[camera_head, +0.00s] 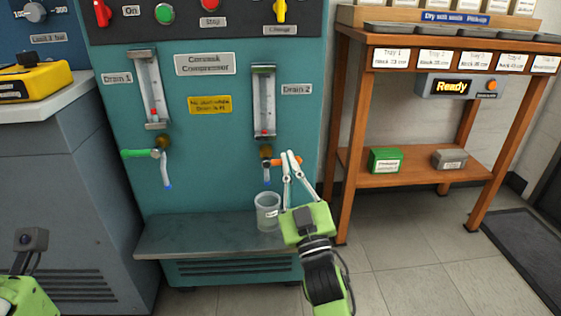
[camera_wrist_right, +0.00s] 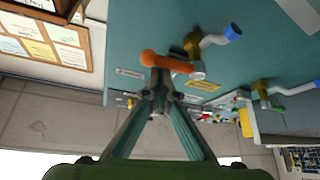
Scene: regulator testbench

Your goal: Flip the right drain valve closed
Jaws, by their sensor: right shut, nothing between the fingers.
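The right drain valve's orange handle (camera_head: 287,162) lies roughly horizontal, pointing right from its brass body below the Drain 2 gauge. It also shows in the right wrist view (camera_wrist_right: 167,63). My right gripper (camera_head: 291,155) is shut and empty, with its fingertips at the handle. In the wrist view its fingertips (camera_wrist_right: 158,80) overlap the handle's lower edge; I cannot tell whether they touch. The left drain valve's green handle (camera_head: 136,154) points left. Only the green body of my left gripper shows at the lower left corner; its fingers are out of frame.
A clear cup (camera_head: 267,213) stands on the compressor's ledge (camera_head: 190,236) below the right valve, close to my right gripper. A wooden rack (camera_head: 340,150) stands to the right with a green box (camera_head: 386,160) on its shelf. The floor in front is clear.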

